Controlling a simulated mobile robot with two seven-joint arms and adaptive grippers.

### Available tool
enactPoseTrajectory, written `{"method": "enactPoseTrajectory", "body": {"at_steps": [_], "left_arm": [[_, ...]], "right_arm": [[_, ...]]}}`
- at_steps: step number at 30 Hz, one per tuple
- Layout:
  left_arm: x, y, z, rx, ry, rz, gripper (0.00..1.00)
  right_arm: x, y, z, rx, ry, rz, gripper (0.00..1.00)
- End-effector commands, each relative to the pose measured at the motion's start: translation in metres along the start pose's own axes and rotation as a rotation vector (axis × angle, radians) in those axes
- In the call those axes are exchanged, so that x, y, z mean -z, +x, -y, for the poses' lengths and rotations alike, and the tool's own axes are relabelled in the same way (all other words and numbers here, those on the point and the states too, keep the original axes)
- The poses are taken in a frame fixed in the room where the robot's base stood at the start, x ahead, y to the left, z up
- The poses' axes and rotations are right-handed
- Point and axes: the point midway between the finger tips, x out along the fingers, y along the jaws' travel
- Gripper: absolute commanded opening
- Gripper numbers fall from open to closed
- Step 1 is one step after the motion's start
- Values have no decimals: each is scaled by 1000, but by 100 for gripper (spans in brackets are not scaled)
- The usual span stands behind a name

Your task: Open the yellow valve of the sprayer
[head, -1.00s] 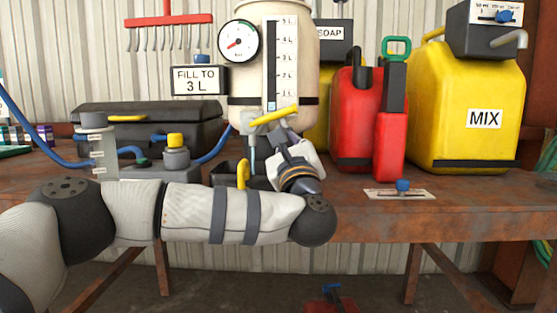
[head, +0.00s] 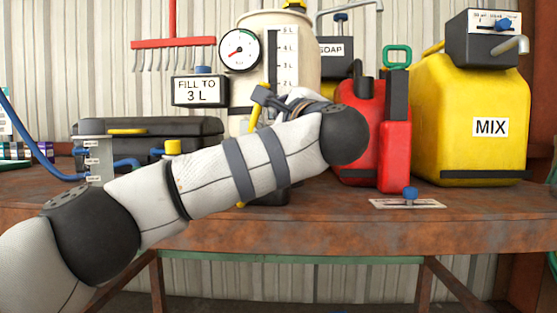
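The sprayer is a cream tank (head: 308,62) with a round gauge (head: 239,49) and a litre scale, standing on the rusty bench. Its yellow valve handle (head: 254,116) shows as a short, nearly upright strip low on the tank front. My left gripper (head: 258,99) is at the tank front, with its dark fingers by the top of the yellow handle. It points left, and whether the fingers touch the handle or are closed is unclear. My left forearm crosses in front and hides the tank's lower part and outlet. My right gripper is not in view.
Right of the tank stand a red can (head: 358,115) and a yellow MIX container (head: 460,120). A black case (head: 200,130) and a "FILL TO 3 L" sign (head: 200,90) are at left. A small blue-knobbed plate (head: 408,203) lies near the bench's front edge (head: 480,228).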

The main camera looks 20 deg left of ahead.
Motion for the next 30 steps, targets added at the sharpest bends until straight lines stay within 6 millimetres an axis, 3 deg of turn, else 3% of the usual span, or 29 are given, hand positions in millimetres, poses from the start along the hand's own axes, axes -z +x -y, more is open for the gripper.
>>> {"method": "enactPoseTrajectory", "body": {"at_steps": [12,30], "left_arm": [[-13,6,4,1,1,0,0],[-16,7,5,1,2,0,0]], "right_arm": [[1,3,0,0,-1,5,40],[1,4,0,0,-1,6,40]]}}
